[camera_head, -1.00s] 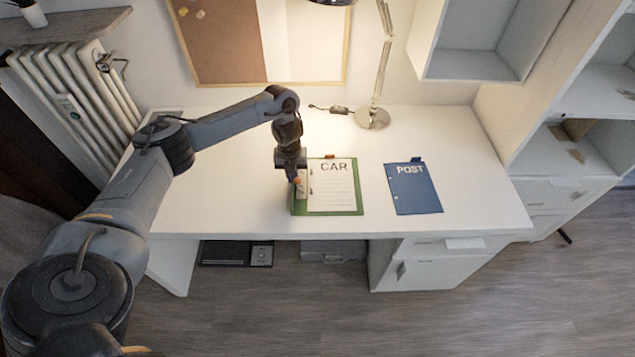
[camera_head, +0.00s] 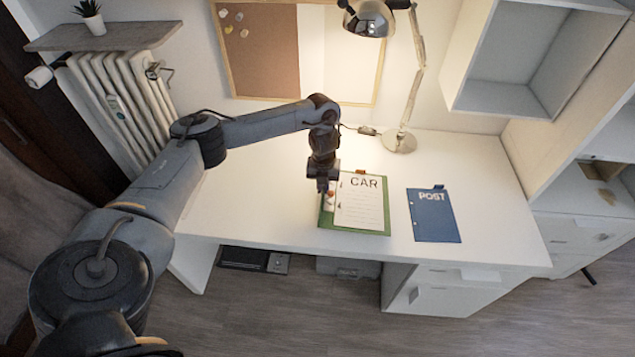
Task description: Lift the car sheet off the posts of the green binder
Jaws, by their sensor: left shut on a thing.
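The car sheet (camera_head: 362,205), white with CAR printed at its top, lies over the green binder (camera_head: 365,232) on the desk. Small dark dots run along the sheet's left edge. The binder's green rim shows at the left and along the bottom. My left gripper (camera_head: 325,188) points down over the binder's left side, just left of the sheet. It is shut at a small white-and-orange piece (camera_head: 330,200) there. Its fingertips are too small and dark to show the contact clearly. The posts cannot be made out. My right gripper is out of view.
A blue POST sheet (camera_head: 434,215) lies to the right on the white desk (camera_head: 480,180), with a clear gap between. A lamp base (camera_head: 399,143) stands behind, its head above. The right side of the desk is clear. Shelves stand at the far right.

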